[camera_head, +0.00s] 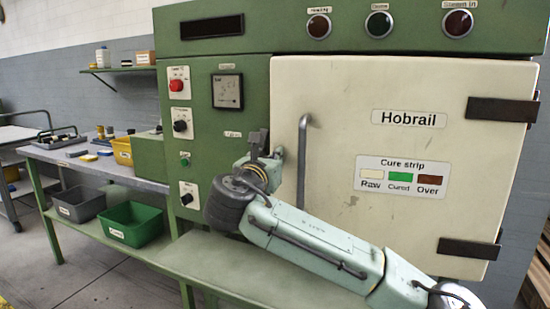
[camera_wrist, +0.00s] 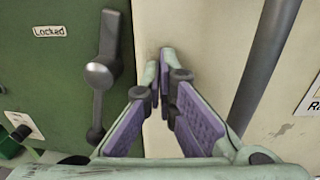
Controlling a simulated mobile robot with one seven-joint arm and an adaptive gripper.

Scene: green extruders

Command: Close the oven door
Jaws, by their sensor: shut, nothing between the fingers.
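The oven door (camera_head: 350,200) is a cream panel marked "Hobrail", with dark hinges on its right and a grey bar handle (camera_head: 302,165) near its left edge. It lies against the green oven front with no clear gap, but I cannot tell if it is fully seated. In the wrist view, the door (camera_wrist: 200,30) meets the green panel along its left edge. My gripper (camera_wrist: 161,66) is shut and empty, its fingertips at the door face beside that edge, left of the handle (camera_wrist: 265,60). Contact is unclear.
Knobs and a red button (camera_head: 176,85) are on the green panel at left. A green ledge (camera_head: 225,265) runs below the oven. A side bench (camera_head: 75,162) holds small items, with a grey bin (camera_head: 80,206) and a green bin (camera_head: 131,224) beneath.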

